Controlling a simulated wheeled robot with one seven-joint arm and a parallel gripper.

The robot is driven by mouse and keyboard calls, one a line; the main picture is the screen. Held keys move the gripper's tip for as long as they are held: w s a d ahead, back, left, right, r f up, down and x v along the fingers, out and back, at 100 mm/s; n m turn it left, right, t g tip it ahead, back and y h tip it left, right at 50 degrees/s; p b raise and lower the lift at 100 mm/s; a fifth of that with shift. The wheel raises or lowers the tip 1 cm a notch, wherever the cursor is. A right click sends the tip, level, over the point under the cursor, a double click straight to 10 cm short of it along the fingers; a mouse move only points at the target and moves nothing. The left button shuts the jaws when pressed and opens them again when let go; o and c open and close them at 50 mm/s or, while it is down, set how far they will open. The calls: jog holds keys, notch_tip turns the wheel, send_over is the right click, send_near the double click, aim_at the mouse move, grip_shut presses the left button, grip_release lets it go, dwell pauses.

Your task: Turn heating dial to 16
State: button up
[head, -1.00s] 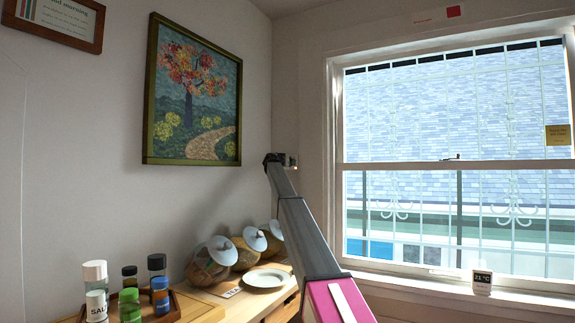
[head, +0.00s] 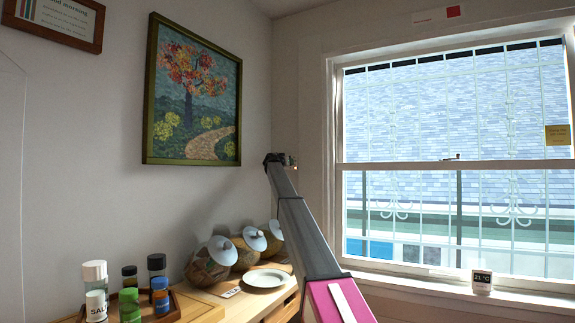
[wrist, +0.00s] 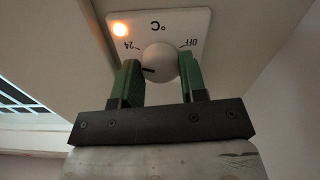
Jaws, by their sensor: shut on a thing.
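The heating dial (wrist: 160,58) is a round white knob on a white plate (wrist: 190,21), seen upside down in the wrist view. The plate reads "°C", "24" at the left and "OFF" at the right. A dark pointer line on the knob points left and slightly down, a little below the 24 mark. No 16 mark is readable. My gripper (wrist: 163,82) has green fingers on either side of the knob and is shut on it. In the head view my gripper (head: 281,160) is at the wall corner, and the dial is too small to read.
An orange lamp (wrist: 120,29) glows on the plate's corner. A small display (head: 482,281) on the window sill reads 21 °C. A framed tree picture (head: 192,92) hangs left of the gripper.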

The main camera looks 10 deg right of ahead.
jog(key=shift+s+r+n, duration=0.1)
jog(key=shift+n, duration=15)
jog(key=o, duration=0.9)
jog(key=shift+o, duration=0.2)
jog(key=v, duration=1)
jog(key=shift+s+a, duration=0.25)
jog(key=shift+s, duration=0.05)
